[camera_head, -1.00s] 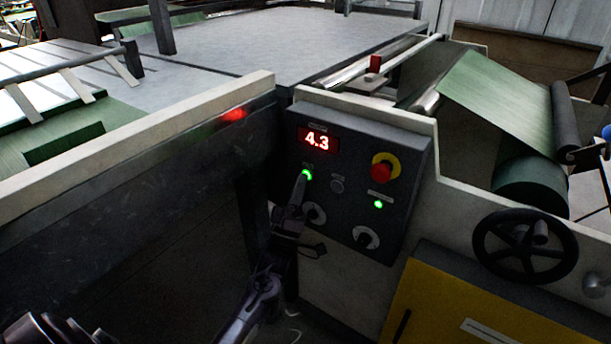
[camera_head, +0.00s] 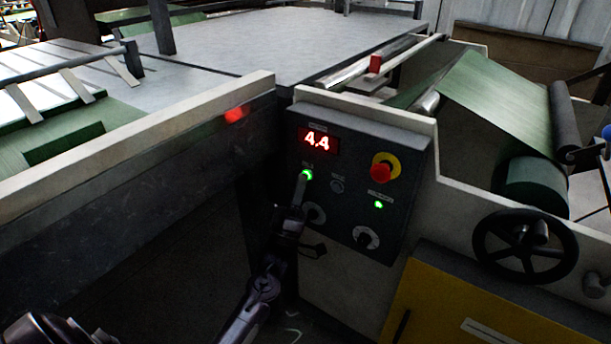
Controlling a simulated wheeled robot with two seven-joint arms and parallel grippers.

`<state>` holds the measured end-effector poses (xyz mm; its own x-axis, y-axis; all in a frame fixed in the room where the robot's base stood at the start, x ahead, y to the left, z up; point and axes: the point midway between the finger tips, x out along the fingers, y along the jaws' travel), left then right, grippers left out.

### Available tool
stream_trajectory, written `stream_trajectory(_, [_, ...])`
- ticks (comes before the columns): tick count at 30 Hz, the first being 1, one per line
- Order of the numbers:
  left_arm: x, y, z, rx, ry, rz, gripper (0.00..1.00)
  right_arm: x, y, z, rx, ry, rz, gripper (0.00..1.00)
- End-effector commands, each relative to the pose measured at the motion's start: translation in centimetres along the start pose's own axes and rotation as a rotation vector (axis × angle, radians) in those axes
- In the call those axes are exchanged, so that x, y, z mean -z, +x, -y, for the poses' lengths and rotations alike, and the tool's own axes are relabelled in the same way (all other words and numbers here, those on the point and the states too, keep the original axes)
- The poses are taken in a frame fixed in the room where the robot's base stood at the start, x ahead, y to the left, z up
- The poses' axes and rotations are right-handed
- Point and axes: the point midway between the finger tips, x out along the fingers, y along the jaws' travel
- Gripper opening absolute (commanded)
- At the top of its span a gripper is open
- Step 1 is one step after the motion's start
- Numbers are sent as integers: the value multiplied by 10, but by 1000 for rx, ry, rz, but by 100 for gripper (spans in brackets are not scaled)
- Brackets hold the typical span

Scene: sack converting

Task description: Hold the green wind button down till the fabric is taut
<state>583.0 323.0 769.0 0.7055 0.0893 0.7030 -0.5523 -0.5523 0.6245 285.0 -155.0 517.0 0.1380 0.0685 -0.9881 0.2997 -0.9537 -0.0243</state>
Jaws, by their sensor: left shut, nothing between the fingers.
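The green wind button (camera_head: 306,174) glows on the dark control panel (camera_head: 400,150), below a red display (camera_head: 318,141) that reads 4.4. My left gripper (camera_head: 301,184) is shut and empty, with its tip at the button; the tip covers the button's lower part. I cannot tell how far the button is pressed in. The green fabric (camera_head: 495,105) runs down from the rollers on the right to a green roll (camera_head: 540,184), and its visible span looks flat. My right gripper is not in view.
A black handwheel (camera_head: 525,246) and yellow cabinet (camera_head: 450,305) stand right. A pale rail (camera_head: 130,140) runs left.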

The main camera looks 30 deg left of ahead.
Motion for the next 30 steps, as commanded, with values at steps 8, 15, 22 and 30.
stream_trajectory(8, [2, -2, -2, 1, -1, 1, 0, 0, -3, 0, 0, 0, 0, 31])
stream_trajectory(15, [8, -10, -8, 2, -1, 0, 0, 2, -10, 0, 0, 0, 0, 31])
stream_trajectory(22, [8, -12, -8, 0, 0, 0, 0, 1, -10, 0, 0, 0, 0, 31])
stream_trajectory(30, [16, -19, -16, 2, 0, 1, 0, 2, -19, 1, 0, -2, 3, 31])
